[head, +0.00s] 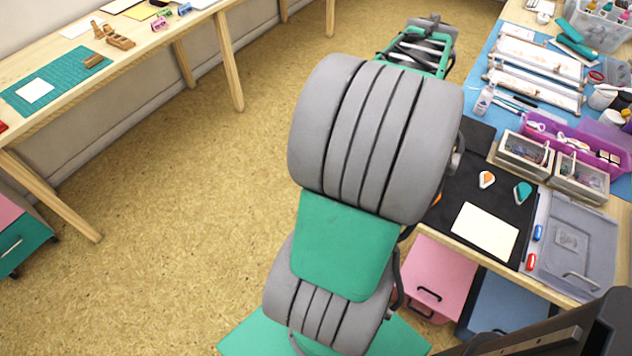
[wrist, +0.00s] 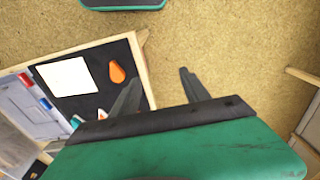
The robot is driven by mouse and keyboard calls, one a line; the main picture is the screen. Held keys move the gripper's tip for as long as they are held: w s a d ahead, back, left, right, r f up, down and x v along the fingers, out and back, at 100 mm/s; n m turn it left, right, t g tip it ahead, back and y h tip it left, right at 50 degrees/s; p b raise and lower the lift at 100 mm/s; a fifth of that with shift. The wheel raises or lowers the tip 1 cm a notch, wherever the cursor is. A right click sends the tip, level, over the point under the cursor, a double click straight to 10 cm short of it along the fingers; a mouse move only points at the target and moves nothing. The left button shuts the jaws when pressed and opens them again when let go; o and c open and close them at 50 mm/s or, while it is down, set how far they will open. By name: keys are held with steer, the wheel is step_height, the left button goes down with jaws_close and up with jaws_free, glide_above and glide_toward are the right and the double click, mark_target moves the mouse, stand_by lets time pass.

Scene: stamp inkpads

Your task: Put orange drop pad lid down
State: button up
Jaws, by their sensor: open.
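On the black mat lies a small white-and-orange drop-shaped pad (head: 487,179), also seen in the wrist view (wrist: 107,118) beside my left finger. A separate plain orange drop-shaped piece (wrist: 116,72) lies on the mat in the wrist view. In the head view only a bit of this orange piece (head: 436,198) shows past my arm. I cannot tell which way up it lies. My gripper (wrist: 158,90) is open and empty, over the floor beside the table edge, to the right of both pieces in the wrist view.
The black mat (head: 478,142) also holds a teal-and-white drop pad (head: 522,192) and a cream sheet (head: 485,231). Red and blue small items lie by a grey lidded box (head: 575,245). Clear organizers (head: 524,155) and a purple tray (head: 548,126) stand behind.

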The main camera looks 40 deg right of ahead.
steer(key=w+a+n, duration=0.6)
steer(key=w+a, duration=0.5)
steer(key=a, duration=0.2)
steer(key=w+a+f+n+t, duration=0.1)
steer(key=a+n, duration=0.8)
steer(key=a, duration=1.5)
steer(key=shift+w+a+f+t+y, duration=0.2)
steer(key=shift+w+a+t+y, duration=0.1)
steer(key=shift+w+t, duration=0.35)
